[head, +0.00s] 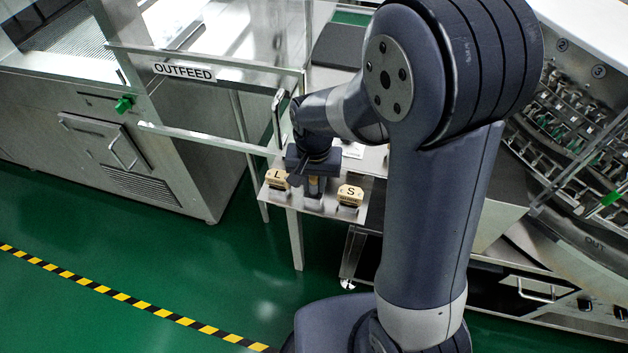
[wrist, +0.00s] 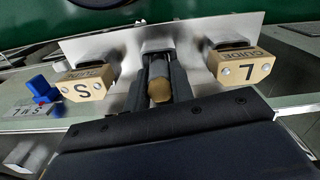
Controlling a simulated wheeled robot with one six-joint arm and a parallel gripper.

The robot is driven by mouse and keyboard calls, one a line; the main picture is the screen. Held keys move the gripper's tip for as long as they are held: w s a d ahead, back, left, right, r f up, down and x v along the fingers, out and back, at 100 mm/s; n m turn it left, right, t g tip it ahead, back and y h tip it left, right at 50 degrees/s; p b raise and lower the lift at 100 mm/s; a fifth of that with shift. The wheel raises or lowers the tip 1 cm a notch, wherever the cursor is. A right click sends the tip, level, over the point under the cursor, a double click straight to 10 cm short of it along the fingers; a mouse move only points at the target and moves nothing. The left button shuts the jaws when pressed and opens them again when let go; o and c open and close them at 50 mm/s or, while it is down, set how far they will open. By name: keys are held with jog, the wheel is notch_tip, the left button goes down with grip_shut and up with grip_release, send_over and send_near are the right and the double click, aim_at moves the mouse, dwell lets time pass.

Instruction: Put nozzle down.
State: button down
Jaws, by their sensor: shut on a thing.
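My gripper (head: 315,188) points down between two tan blocks over a small metal shelf (head: 330,208). In the wrist view its two dark fingers (wrist: 158,72) are shut on a tan, rounded piece (wrist: 158,90), which seems to be the nozzle. The fingers hide much of it. A grey holder shows under the fingers in the head view; I cannot tell whether the nozzle touches it. The block marked L (head: 277,179) is on the left, and the block marked S (head: 350,195) is on the right. In the wrist view, L (wrist: 246,70) and S (wrist: 88,85) swap sides.
A clear-panelled frame with an OUTFEED sign (head: 184,71) stands close behind and left of my gripper. A washer with numbered stations (head: 575,130) is at the right. A blue piece (wrist: 42,88) lies near the S block. The green floor (head: 190,260) in front is clear.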

aim_at(314, 179)
jog(key=shift+f, duration=0.2)
jog(key=c, duration=1.2)
grip_release()
jog(key=shift+c, duration=0.2)
notch_tip(314, 179, up, 12)
jog(key=shift+r+p, duration=0.25)
jog(key=shift+p, duration=0.1)
